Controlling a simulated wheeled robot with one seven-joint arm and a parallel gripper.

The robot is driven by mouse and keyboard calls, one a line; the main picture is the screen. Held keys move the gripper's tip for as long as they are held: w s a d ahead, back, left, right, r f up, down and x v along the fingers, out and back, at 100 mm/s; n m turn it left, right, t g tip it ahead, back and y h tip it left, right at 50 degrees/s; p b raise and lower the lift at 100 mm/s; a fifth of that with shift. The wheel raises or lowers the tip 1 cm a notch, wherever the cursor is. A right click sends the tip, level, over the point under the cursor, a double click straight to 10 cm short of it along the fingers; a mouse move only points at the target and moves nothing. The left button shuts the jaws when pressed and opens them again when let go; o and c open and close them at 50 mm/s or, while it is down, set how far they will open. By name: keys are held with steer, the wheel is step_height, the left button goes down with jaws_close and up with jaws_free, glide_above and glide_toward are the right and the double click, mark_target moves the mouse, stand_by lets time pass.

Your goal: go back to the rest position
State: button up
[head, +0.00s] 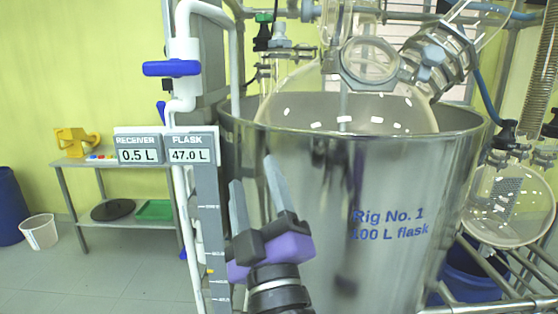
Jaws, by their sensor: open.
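My gripper (256,182) is in the lower middle of the head view, with a purple body and two grey fingers pointing up. The fingers are apart and nothing is between them. It is in front of the large shiny steel vessel (390,195) marked "Rig No. 1, 100 L flask". I cannot tell how close the fingers are to its wall. A big glass flask (400,112) sits inside the vessel. My wrist shows at the bottom edge.
A white pipe with a blue-handled valve (172,68) stands left of the vessel. Displays read receiver 0.5 L (138,150) and flask 47.0 L (188,150). A round receiver flask (508,205) hangs at right. A side table (85,163) and white bucket (40,232) stand left; floor between is clear.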

steer(key=s+d+f+m+g, duration=0.1)
steer(key=s+d+f+m, duration=0.1)
steer(key=s+d+f, duration=0.3)
steer(key=s+d+f+m, duration=0.2)
steer(key=s+f, duration=0.2)
steer(key=f, duration=0.4)
steer(key=s+d+f+m+g, duration=0.1)
steer(key=s+d+f+m, duration=0.1)
steer(key=s+d+f, duration=0.3)
steer(key=s+d+f+m+g+h, duration=0.2)
steer(key=s+d+f, duration=0.2)
steer(key=s, duration=0.4)
steer(key=s+d+f+m+g+h, duration=0.2)
steer(key=s+f, duration=0.4)
steer(key=s, duration=0.3)
steer(key=s+d+f+m+g+h, duration=0.1)
steer(key=s+d+f+m+g, duration=0.1)
steer(key=s+d+f, duration=0.3)
steer(key=s, duration=0.3)
steer(key=shift+s+d+h, duration=0.3)
steer(key=shift+s+h, duration=0.05)
steer(key=shift+h, duration=0.05)
